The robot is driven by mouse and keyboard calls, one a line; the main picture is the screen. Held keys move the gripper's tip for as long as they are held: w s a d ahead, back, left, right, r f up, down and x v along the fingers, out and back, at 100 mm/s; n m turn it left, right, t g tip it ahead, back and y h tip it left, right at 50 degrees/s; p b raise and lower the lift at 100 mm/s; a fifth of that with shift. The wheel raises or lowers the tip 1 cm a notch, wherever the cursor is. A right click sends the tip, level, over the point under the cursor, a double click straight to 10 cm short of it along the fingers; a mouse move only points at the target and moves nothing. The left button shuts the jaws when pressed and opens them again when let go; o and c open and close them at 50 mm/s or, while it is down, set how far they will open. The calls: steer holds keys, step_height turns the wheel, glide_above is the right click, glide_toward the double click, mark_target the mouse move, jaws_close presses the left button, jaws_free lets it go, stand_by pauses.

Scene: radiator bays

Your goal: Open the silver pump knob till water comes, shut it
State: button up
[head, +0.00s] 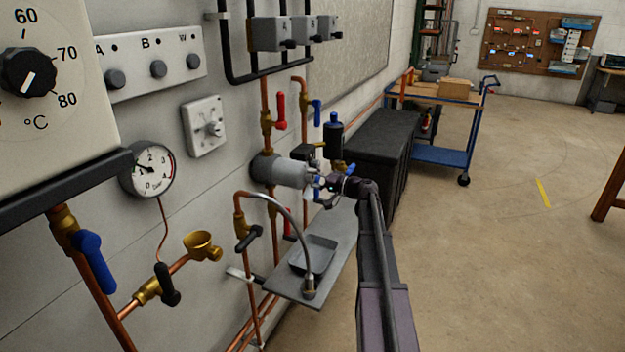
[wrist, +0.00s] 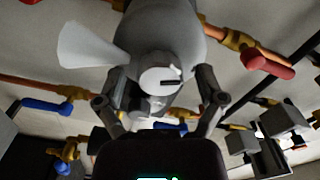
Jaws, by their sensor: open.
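The silver-grey pump (head: 280,171) sits on the copper pipework on the wall, and its body (wrist: 165,30) fills the top of the wrist view. Its round silver knob (wrist: 160,82) has a dark slot and faces me. My gripper (head: 326,183) is at the pump's front end. In the wrist view my gripper (wrist: 160,88) is open, with one finger on each side of the knob; I cannot tell whether they touch it. A pale, fan-shaped form (wrist: 84,47) widens leftward from beside the knob; I cannot tell for sure whether it is water.
A grey shelf (head: 335,262) with a shallow tray (head: 315,254) and a curved hose (head: 285,207) lies below. Red-handled (head: 280,110) and blue-handled valves flank the pump. A black chest (head: 380,150) and a blue trolley (head: 440,155) stand beyond.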

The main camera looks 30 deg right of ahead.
steer(key=v, duration=1.2)
stand_by(0.6)
steer(key=s+a+f+n+g+h+p, duration=0.1)
steer(key=s+a+f+g+p, duration=0.15)
steer(key=a, duration=0.55)
steer(key=s+a+f+n+g+p, duration=0.1)
steer(key=a+f+g, duration=0.15)
steer(key=a, duration=0.55)
steer(key=s+a+f+n+g+h+p, duration=0.15)
steer(key=a+g, duration=0.25)
steer(key=a, duration=0.4)
steer(key=s+a+f+n+g+h+p, duration=0.2)
steer(key=s+a+g+h+p, duration=0.3)
steer(key=s+a+h, duration=0.3)
steer(key=s+a, duration=0.3)
steer(key=s, duration=0.4)
steer(key=shift+s+a, duration=0.2)
steer(key=shift+a, duration=0.15)
steer(key=shift+n+h, duration=0.25)
steer(key=shift+c, duration=0.2)
